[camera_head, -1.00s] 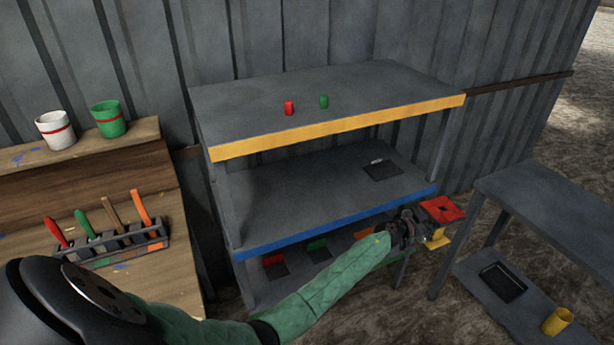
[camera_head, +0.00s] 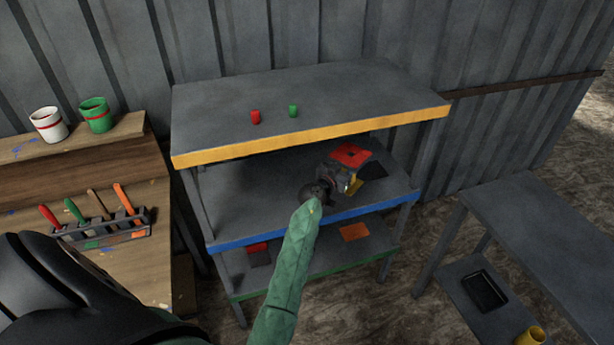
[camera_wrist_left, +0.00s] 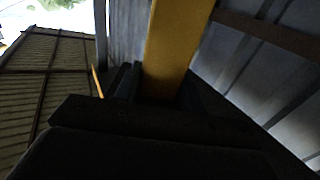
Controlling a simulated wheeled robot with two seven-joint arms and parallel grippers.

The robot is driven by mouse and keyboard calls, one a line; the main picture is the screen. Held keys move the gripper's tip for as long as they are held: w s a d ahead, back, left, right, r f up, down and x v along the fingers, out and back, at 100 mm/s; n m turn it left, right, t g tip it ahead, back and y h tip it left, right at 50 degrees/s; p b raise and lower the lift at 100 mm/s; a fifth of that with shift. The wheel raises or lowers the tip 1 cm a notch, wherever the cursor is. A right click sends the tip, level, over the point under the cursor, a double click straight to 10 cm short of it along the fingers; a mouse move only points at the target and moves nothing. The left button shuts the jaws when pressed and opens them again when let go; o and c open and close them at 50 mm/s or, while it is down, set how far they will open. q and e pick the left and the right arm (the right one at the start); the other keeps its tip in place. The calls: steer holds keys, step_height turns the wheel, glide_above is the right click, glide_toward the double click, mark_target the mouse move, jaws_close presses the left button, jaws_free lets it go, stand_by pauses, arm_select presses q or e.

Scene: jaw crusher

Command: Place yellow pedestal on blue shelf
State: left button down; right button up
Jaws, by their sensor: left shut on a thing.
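In the left wrist view, the yellow post (camera_wrist_left: 176,50) stands between the dark fingers (camera_wrist_left: 160,100). The gripper and pedestal are at the blue shelf (camera_head: 235,237), the middle level with a blue front edge, below the yellow-edged top. Whether the pedestal's base touches the shelf cannot be told. My right gripper is not in view.
Red (camera_head: 255,117) and green (camera_head: 293,111) small items stand on the top shelf. A green-edged lower shelf (camera_head: 250,292) holds red and orange pieces. A workbench with tools (camera_head: 100,225) is at left. A grey table (camera_head: 530,225) stands at right.

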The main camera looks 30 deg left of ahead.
arm_select(q)
steer(key=s+a+r+n+y+p, duration=0.2)
steer(key=s+a+y+p, duration=0.15)
steer(key=s+a, duration=0.6)
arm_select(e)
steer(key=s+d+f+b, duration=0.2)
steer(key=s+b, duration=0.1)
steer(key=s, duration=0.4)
arm_select(q)
steer(key=w+a+f+b, duration=0.5)
steer(key=w+a+f, duration=0.4)
steer(key=a+f, duration=0.1)
steer(key=shift+w+a+f, duration=0.15)
steer(key=shift+f, duration=0.65)
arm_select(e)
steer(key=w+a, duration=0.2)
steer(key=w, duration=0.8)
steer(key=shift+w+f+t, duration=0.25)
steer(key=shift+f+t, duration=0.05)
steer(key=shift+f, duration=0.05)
arm_select(q)
steer(key=shift+f, duration=0.1)
